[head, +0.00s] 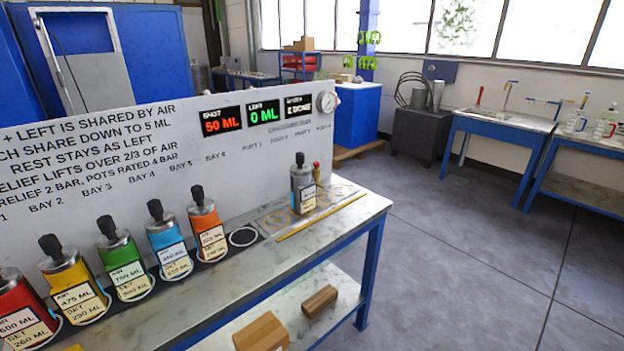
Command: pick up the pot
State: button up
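Several pots with black knobs stand on the bench along a panel. From the left they are a red pot (22,312), a yellow pot (72,284), a green pot (122,260), a blue pot (166,238) and an orange pot (207,228). Each carries white and cream labels with volumes. A dark grey pot (303,187) stands upright apart from them, on a marked plate (275,220) at the bench's right end. An empty white ring (243,237) lies between the orange pot and this plate. My gripper is not in view.
The white panel (120,140) rises behind the pots, with displays reading 50 ML (221,121) and 0 ML (264,112) and a gauge (327,103). Wooden blocks (262,332) lie on the lower shelf. The floor (450,250) right of the bench is clear.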

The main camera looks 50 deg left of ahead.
aim_at(303, 190)
jog(key=u, duration=0.45)
jog(key=i, duration=1.45)
jog(key=u, duration=1.95)
jog(key=i, duration=1.05)
jog(key=u, duration=1.1)
